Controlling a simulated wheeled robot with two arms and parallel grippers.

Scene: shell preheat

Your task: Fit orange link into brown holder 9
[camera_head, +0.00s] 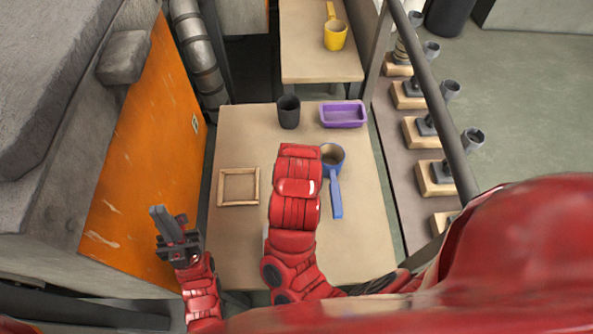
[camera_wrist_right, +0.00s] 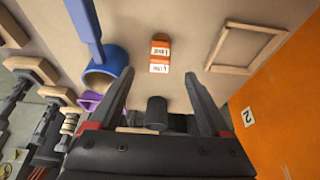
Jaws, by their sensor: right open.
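The orange link (camera_wrist_right: 161,46) is a small orange block with a white label, lying on the table in the right wrist view. My right gripper (camera_wrist_right: 159,76) is open and empty, with the link beyond its fingertips. In the head view my right arm hides the link and that gripper. My left gripper (camera_head: 160,214) is at lower left, beside the table; whether its fingers are apart is unclear. Several brown holders (camera_head: 429,178) with grey fittings stand in a row on the right. I can read no 9, so I cannot tell which is holder 9.
On the table (camera_head: 238,150) are a wooden frame (camera_head: 221,188), a black cup (camera_head: 289,113), a purple tray (camera_head: 343,115) and a blue pan (camera_head: 336,198). A grey rail (camera_head: 440,90) runs along the holders. An orange panel (camera_head: 150,150) borders the left. A yellow mug (camera_head: 335,37) stands farther back.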

